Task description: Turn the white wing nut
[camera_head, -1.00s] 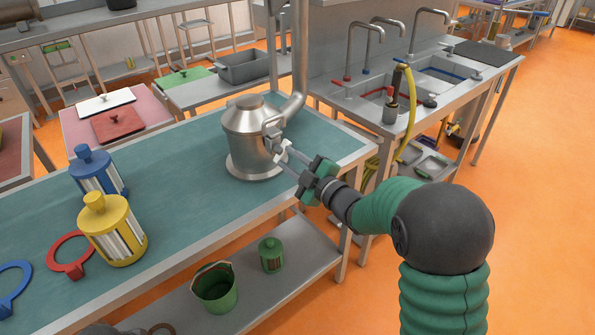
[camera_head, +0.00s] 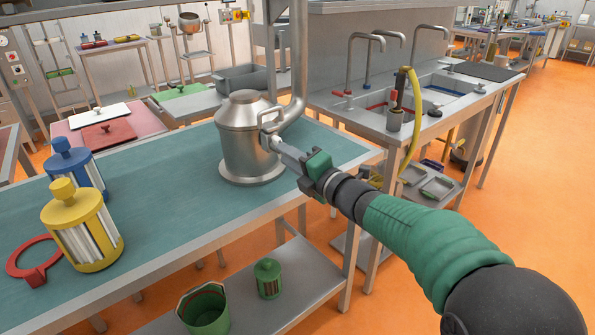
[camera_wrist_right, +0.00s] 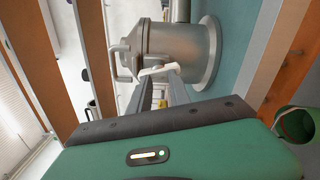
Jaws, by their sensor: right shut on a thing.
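The metal vessel (camera_head: 250,140) stands upright on the teal-topped table, with a pipe at its right side. The white wing nut (camera_wrist_right: 158,69) shows in the right wrist view at the vessel's side, between the tips of my right gripper (camera_wrist_right: 160,76). In the head view my right gripper (camera_head: 274,143) reaches the vessel's side clamp from the right, its fingers seen nearly edge-on. It is shut on the wing nut, which the fingers mostly hide in that view. My left gripper is not in view.
A yellow canister (camera_head: 83,232), a blue canister (camera_head: 75,165) and a red ring (camera_head: 36,258) are on the table's left. A green bucket (camera_head: 204,310) and green canister (camera_head: 268,278) stand on the lower shelf. A sink bench (camera_head: 420,100) is at right. The table's middle is clear.

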